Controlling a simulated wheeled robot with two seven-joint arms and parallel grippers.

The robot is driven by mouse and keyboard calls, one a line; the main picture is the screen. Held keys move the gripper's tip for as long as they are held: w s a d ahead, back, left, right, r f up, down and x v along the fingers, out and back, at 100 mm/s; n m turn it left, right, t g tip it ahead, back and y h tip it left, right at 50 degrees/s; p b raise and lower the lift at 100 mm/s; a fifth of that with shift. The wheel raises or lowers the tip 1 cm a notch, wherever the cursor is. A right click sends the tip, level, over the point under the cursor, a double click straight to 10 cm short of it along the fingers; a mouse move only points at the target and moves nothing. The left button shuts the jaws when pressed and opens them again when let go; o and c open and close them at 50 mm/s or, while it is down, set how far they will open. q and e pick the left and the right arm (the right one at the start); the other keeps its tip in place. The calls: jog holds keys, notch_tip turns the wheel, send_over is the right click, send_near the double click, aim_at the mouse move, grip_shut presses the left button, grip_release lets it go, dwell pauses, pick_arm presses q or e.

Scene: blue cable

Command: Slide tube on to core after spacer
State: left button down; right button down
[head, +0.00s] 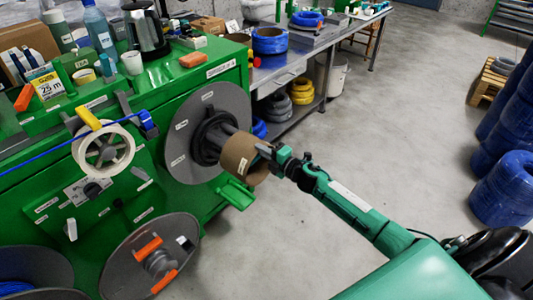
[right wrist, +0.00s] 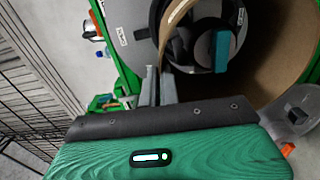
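The brown cardboard tube (head: 238,152) is at the front end of the core (head: 207,140), roughly in line with it. The core is dark and sticks out of a large grey disc (head: 180,150) on the green machine. A dark ring sits around the core near the disc; I cannot clearly tell it apart as the spacer. My right gripper (head: 268,153) is shut on the tube's wall at its near end. In the right wrist view, the fingers (right wrist: 158,88) pinch the tube's rim (right wrist: 172,22). My left gripper is not in view.
A white reel (head: 103,150) with blue cable (head: 55,155) is left of the disc. A lower grey reel (head: 150,255) with orange clips and a green bracket (head: 236,194) are below. A workbench (head: 300,50) stands behind.

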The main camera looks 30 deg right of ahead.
aim_at(244, 139)
jog(key=shift+w+a, duration=0.25)
jog(key=shift+w, duration=0.25)
jog(key=shift+w+a, duration=0.2)
jog(key=shift+w, duration=0.3)
jog(key=shift+b+x, duration=0.4)
jog(key=shift+x, duration=0.85)
jog(key=shift+b+x, duration=0.3)
jog(key=shift+x, duration=0.9)
jog(key=shift+w+a, duration=0.15)
jog(key=shift+w, duration=0.25)
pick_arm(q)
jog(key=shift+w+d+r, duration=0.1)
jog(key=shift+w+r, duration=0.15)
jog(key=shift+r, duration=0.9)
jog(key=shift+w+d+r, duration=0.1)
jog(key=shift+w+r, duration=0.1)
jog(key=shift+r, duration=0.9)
pick_arm(e)
jog(key=shift+w+a, duration=0.1)
jog(key=shift+w, duration=0.15)
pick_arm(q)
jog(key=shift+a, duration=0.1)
